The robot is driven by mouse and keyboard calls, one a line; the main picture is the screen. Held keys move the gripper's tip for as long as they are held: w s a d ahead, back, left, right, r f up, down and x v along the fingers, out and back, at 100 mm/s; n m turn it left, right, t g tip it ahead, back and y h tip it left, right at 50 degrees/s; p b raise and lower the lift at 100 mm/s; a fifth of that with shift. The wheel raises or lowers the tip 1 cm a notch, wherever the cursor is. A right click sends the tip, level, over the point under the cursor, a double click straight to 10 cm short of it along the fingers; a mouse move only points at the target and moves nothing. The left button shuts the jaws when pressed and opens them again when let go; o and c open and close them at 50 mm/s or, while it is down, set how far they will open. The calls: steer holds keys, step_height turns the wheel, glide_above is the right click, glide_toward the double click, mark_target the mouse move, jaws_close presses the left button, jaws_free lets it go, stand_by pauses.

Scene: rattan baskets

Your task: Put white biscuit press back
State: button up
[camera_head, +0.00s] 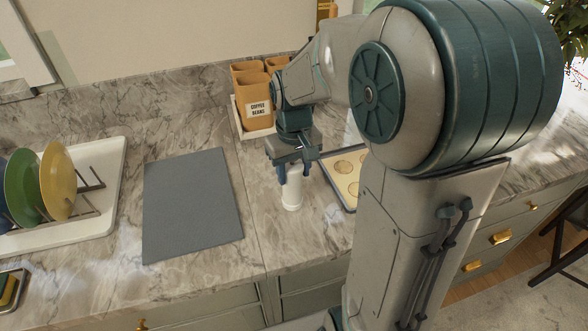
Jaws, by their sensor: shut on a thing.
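The white biscuit press (292,192) stands upright at the right of the grey mat, on or just above the marble counter; I cannot tell if its base touches. My gripper (292,172) points down over it and is shut on its upper part. The fingers and the gripper body hide the top of the press. A baking tray (349,201) with round biscuits lies to the right, partly hidden behind my arm.
A grey mat (192,205) lies flat left of the press. A white dish rack (104,160) with coloured plates stands at the far left. Brown containers (251,90), one labelled coffee beans, stand in a white tray at the back. The counter's front edge is close.

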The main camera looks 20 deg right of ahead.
steer(key=shift+f, duration=0.3)
steer(key=shift+f, duration=0.15)
steer(key=o, duration=1)
